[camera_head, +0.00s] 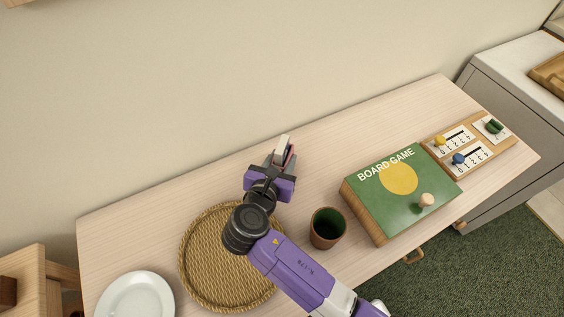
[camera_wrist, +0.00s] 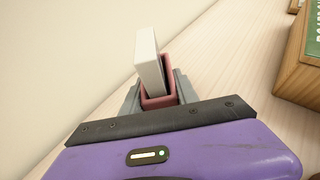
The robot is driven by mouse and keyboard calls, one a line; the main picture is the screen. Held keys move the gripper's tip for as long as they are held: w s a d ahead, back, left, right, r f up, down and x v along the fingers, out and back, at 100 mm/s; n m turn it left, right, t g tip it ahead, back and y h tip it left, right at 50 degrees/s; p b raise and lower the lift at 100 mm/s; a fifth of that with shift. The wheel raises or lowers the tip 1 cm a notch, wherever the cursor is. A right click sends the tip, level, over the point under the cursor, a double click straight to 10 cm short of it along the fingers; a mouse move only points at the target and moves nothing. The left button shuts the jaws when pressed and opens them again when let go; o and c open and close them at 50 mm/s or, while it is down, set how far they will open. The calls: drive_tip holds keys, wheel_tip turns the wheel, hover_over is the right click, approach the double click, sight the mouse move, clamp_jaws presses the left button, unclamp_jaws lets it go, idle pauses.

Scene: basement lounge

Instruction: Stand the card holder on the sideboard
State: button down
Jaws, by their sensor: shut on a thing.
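The card holder is a small reddish-pink holder (camera_wrist: 160,101) with a white block of cards (camera_wrist: 149,57) standing up out of it. My gripper (camera_wrist: 158,99) is shut on it, with grey fingers on both sides. In the head view the white cards (camera_head: 283,144) show at the tip of my gripper (camera_head: 276,163), above the back part of the sideboard (camera_head: 205,178) near the wall. The holder looks roughly upright. I cannot tell whether its base touches the sideboard top.
A round woven mat (camera_head: 205,283) lies below my arm, with a white plate (camera_head: 135,297) at left. The back left strip is clear.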

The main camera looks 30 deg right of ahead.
drive_tip(key=shift+f, duration=0.65)
drive_tip(key=shift+f, duration=0.15)
drive_tip(key=c, duration=0.9)
unclamp_jaws()
drive_tip(key=v, duration=1.2)
drive_tip(key=shift+s, duration=0.1)
